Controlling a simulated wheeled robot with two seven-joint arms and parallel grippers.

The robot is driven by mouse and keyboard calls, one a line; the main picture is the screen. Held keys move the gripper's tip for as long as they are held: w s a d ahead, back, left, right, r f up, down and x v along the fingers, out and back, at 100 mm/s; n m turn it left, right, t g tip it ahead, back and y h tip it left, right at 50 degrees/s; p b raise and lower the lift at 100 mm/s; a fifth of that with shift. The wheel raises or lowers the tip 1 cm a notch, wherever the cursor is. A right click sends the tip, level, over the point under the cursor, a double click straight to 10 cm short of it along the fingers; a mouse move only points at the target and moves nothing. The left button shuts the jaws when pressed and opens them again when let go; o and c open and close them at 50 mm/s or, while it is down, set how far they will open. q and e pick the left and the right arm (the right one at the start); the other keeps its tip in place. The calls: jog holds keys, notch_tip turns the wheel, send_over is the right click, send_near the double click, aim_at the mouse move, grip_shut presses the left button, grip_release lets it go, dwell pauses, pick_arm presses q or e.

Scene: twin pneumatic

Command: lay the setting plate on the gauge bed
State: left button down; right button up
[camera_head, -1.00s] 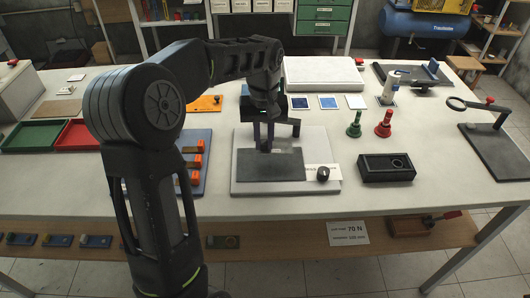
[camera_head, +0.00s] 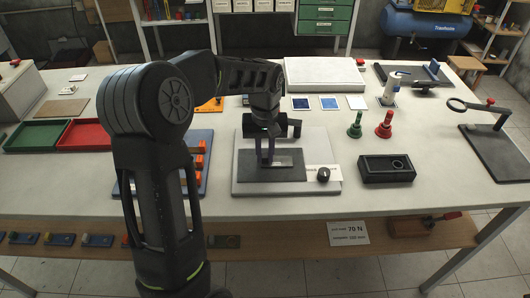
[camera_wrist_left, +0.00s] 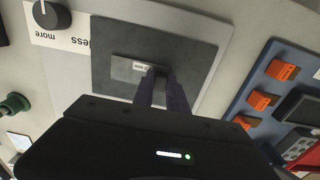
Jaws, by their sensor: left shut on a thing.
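The gauge bed is a dark flat pad (camera_head: 245,172) on a light grey base (camera_head: 240,188), with a black knob (camera_head: 323,174) and a white "less/more" label beside it. In the left wrist view the dark pad (camera_wrist_left: 200,45) fills the upper middle. My left gripper (camera_head: 268,161) points down over the pad. Its fingers (camera_wrist_left: 160,74) are shut on the setting plate (camera_wrist_left: 120,88), a small dark grey plate with a pale label. The plate is flat over the pad, within its outline; whether it touches the pad I cannot tell. My right gripper is not in view.
A blue board with orange blocks (camera_head: 200,163) stands left of the base. To the right are a black box (camera_head: 387,169), a green bell-shaped piece (camera_head: 355,126) and a red one (camera_head: 384,125). Behind is a white slab (camera_head: 325,73). The front table strip is clear.

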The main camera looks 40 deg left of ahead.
aim_at(265, 156)
pick_arm(q)
jog(key=shift+f, duration=0.15)
jog(key=c, duration=1.3)
grip_release()
jog(key=shift+c, duration=0.2)
notch_tip(265, 156, up, 12)
jog(key=shift+r+b, duration=0.2)
jog(key=shift+b, duration=0.1)
